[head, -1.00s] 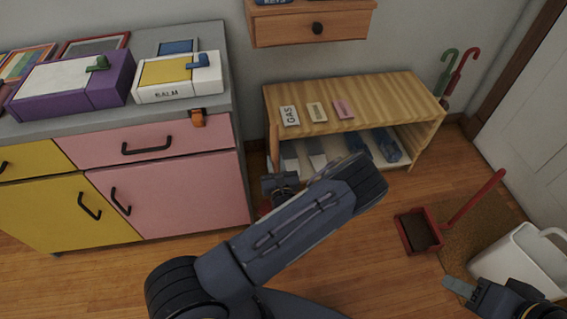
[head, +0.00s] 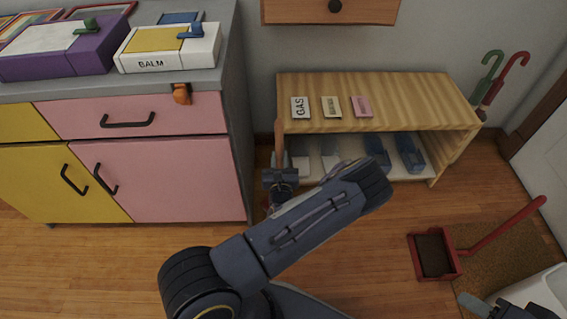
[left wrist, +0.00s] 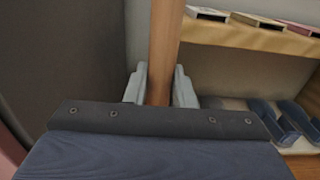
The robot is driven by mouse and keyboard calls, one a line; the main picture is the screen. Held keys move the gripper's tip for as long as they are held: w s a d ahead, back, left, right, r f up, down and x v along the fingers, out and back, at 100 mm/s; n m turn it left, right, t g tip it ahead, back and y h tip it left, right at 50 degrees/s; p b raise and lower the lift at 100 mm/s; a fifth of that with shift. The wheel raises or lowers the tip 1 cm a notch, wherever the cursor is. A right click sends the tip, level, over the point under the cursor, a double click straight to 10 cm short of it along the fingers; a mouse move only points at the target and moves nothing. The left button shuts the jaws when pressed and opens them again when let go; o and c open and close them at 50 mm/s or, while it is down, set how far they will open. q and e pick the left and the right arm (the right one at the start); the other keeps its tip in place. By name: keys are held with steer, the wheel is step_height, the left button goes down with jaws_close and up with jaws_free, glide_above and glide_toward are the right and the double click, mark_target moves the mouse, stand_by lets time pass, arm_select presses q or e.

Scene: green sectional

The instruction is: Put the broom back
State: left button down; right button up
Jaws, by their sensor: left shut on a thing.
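The broom's wooden handle (head: 279,140) stands upright between the pink cabinet and the low wooden shelf. My left gripper (head: 280,177) is shut around it low in the head view. In the left wrist view the handle (left wrist: 165,50) runs up between the two pale fingers of my left gripper (left wrist: 160,88). The broom's lower end is hidden behind my left arm and gripper. My right gripper (head: 474,304) shows only in part at the lower right, with one pale fingertip visible. Its opening cannot be told.
The pink and yellow cabinet (head: 165,180) is close on the left. The wooden shelf (head: 420,100) holds small cards on top and blue shoes (head: 408,153) below. A red dustpan (head: 435,258) lies on the floor by a brown mat (head: 500,260); a white bin (head: 553,290) is at right.

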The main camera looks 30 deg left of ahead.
arm_select(q)
steer(key=shift+r, duration=0.1)
steer(key=shift+f, duration=0.2)
steer(key=c, duration=1.2)
jaws_free()
steer(key=shift+c, duration=0.2)
steer(key=shift+r, duration=0.1)
